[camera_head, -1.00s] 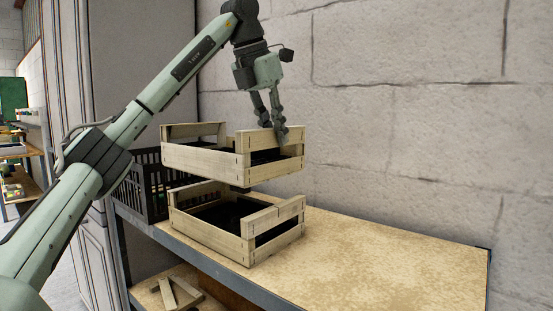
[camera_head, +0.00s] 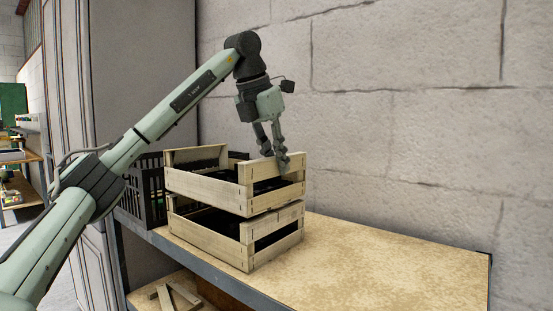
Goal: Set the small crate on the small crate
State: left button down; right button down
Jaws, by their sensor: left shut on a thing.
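The upper small wooden crate (camera_head: 207,190) is level and sits right over the lower small crate (camera_head: 208,237). Their edges line up closely, and I cannot tell whether the upper one fully rests on the lower one. The lower crate stands on the workbench. My left gripper (camera_head: 280,163) is shut on the upper crate's right end board, its fingers pointing down over the top edge. The inside of the lower crate is mostly hidden by the upper one. My right gripper is not in view.
A black plastic crate (camera_head: 152,198) stands behind and left of the wooden crates. The workbench top (camera_head: 370,263) is clear to the right. A stone wall (camera_head: 420,120) runs along the back. Loose wooden slats (camera_head: 172,297) lie on a lower shelf.

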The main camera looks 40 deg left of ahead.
pick_arm(q)
jog(key=shift+f, duration=0.15)
jog(key=c, duration=1.5)
grip_release()
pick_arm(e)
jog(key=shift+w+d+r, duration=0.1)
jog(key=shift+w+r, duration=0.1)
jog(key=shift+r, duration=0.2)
